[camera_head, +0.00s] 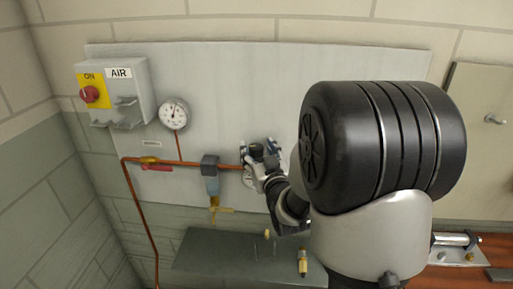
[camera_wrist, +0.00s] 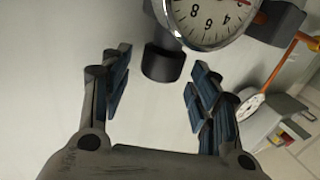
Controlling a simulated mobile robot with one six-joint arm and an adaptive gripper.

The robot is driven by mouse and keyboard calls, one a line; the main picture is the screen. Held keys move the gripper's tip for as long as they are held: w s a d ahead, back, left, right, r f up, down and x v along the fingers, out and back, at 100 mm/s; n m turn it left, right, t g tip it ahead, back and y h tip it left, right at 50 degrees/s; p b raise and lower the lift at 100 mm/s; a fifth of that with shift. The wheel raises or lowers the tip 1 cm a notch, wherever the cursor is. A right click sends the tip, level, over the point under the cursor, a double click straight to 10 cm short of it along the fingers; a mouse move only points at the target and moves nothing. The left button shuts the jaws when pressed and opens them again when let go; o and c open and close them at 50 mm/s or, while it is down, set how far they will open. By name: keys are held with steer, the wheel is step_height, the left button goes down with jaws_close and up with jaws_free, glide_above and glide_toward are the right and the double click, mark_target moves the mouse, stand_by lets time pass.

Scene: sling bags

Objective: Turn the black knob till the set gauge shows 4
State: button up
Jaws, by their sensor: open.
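The black knob (camera_wrist: 162,64) sits between my gripper's two fingers in the wrist view, with a visible gap on each side. My gripper (camera_wrist: 160,82) is open and empty, its dark blue finger pads spread apart. The set gauge (camera_wrist: 205,18), a white dial with a metal rim, is next to the knob and cut off by the top edge. Figures 4, 6 and 8 show; I cannot tell the exact reading. In the head view my gripper (camera_head: 258,164) is at the regulator on the panel. It hides most of the set gauge (camera_head: 249,179).
A second gauge (camera_head: 173,114) is on the panel (camera_head: 300,70), right of a grey AIR box (camera_head: 130,92) with a red switch (camera_head: 90,95). A copper pipe (camera_head: 137,205), a red-handled valve (camera_head: 152,166) and a filter (camera_head: 210,177) are to the left. A dark shelf (camera_head: 215,255) lies below.

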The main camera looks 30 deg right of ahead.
steer(key=shift+s, duration=0.1)
steer(key=shift+c, duration=0.3)
steer(key=c, duration=1)
steer(key=shift+a+h+b, duration=0.1)
steer(key=shift+h+b, duration=0.2)
